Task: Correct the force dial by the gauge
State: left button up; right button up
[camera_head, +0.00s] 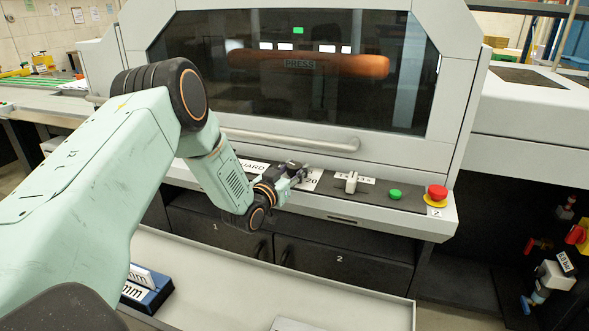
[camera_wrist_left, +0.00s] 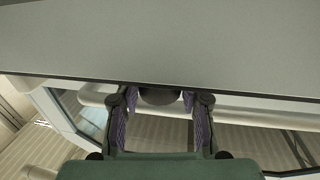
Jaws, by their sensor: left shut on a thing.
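My left gripper (camera_head: 296,174) is at the control panel (camera_head: 420,208) under the press window, over a white scale label (camera_head: 312,181) that shows "20". In the left wrist view the two fingers stand on both sides of a dark round knob (camera_wrist_left: 160,97), which I take to be the force dial, and hold it. The gripper and wrist hide most of the dial and part of its scale in the head view. I cannot make out a gauge reading; small lit displays (camera_head: 284,46) show behind the press window. My right gripper is not in view.
Right of my left gripper are a pale selector knob (camera_head: 351,183), a green button (camera_head: 395,194) and a red mushroom button (camera_head: 437,192). A handle bar (camera_head: 290,139) runs above the panel. Valves (camera_head: 556,274) stand lower right.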

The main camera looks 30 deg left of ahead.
pick_arm(q)
jog(key=m+h, duration=0.1)
jog(key=h, duration=0.1)
jog(key=m+h, duration=0.2)
jog(key=h, duration=0.1)
jog(key=shift+a+b, duration=0.2)
jog(key=shift+b, duration=0.2)
jog(key=shift+m+g+h+b, duration=1.1)
jog(key=shift+m+h, duration=0.7)
jog(key=shift+h, duration=0.7)
jog(key=shift+d+r, duration=0.1)
jog(key=o, duration=1.2)
jog(key=v, duration=1.2)
